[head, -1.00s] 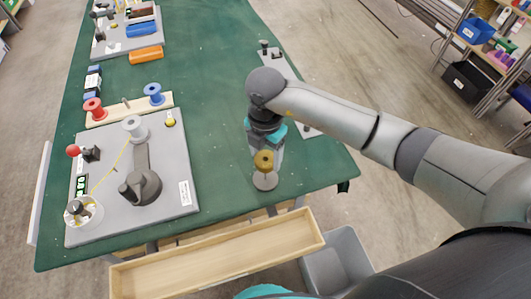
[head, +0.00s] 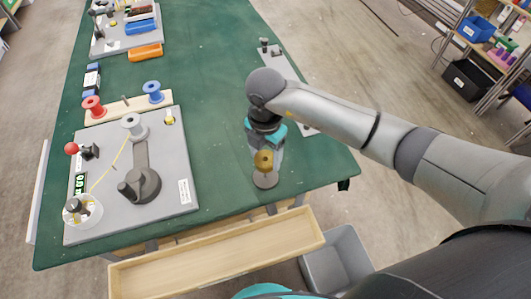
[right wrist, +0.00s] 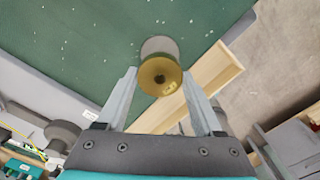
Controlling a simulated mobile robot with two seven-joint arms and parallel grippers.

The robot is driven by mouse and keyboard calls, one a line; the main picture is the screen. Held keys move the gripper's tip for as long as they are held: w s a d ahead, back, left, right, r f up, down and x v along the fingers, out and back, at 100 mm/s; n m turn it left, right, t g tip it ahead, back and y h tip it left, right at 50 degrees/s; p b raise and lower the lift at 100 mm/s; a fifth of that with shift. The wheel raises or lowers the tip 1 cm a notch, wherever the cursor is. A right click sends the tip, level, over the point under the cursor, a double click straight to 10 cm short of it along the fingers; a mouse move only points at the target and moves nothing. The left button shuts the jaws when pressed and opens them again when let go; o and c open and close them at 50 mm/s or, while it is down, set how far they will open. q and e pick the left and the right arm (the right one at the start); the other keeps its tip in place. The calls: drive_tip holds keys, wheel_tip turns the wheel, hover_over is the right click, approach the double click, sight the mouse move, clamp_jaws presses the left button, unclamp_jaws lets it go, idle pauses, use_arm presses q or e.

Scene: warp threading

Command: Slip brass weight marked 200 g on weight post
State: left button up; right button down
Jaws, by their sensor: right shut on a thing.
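The brass weight (head: 263,160) is a small golden spool-like piece near the front right of the green table. My right gripper (right wrist: 159,80) is shut on it, one finger on each side, pointing down at the table. My left gripper is out of view.
A grey board (head: 177,158) with a white spool (head: 133,126), yellow thread and a dark swivel arm stands at left. Behind it are a red spool (head: 94,106) and a blue spool (head: 153,91). A wooden tray (head: 220,252) runs along the front edge. The middle table is clear.

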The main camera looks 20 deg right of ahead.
drive_tip(key=shift+f, duration=0.4)
idle(0.5)
unclamp_jaws()
idle(0.4)
drive_tip(key=shift+r, duration=0.1)
idle(0.5)
wheel_tip(320, 180, up, 6)
drive_tip(key=p, duration=0.5)
drive_tip(key=shift+s, duration=0.1)
idle(0.6)
